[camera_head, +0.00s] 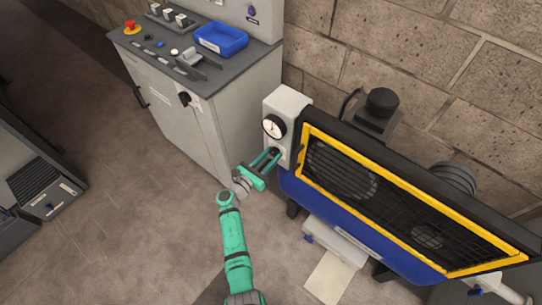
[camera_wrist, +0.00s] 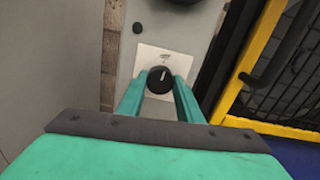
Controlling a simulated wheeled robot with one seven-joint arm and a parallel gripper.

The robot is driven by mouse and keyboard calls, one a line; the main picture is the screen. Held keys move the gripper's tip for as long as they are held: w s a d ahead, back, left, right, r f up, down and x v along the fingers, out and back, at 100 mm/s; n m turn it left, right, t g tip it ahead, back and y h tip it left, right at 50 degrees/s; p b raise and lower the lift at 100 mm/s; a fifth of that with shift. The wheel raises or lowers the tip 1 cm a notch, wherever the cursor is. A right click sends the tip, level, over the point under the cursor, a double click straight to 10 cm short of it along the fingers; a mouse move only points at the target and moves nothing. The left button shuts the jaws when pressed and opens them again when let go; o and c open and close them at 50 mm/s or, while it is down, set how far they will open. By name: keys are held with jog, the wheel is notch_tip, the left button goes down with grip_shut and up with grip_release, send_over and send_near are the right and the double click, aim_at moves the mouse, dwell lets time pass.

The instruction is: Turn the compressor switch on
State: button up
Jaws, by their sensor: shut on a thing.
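The compressor switch is a round black knob with a pale line on it, set on a white plate; it shows in the wrist view (camera_wrist: 159,79). It sits on the compressor's light grey control box (camera_head: 287,106), below a round gauge (camera_head: 274,126). The pale line points nearly upright, tilted slightly right. My gripper (camera_head: 272,154) reaches the box, and in the wrist view its two green fingers (camera_wrist: 160,83) are on both sides of the knob, shut on it. In the head view the fingers largely hide the knob.
The compressor's yellow-framed grille (camera_head: 400,145) and blue tank (camera_head: 345,222) lie right of my gripper. A grey cabinet (camera_head: 185,125) with a blue tray (camera_head: 221,40) and a red button (camera_head: 130,27) stands left. A brick wall is behind.

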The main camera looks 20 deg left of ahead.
jog(key=m, duration=0.8)
jog(key=shift+a+m, duration=0.1)
jog(key=shift+m, duration=0.2)
jog(key=m, duration=0.4)
jog(key=shift+m, duration=1.9)
jog(key=o, duration=1)
jog(key=shift+a, duration=0.1)
jog(key=shift+o, duration=0.2)
jog(key=shift+d, duration=0.2)
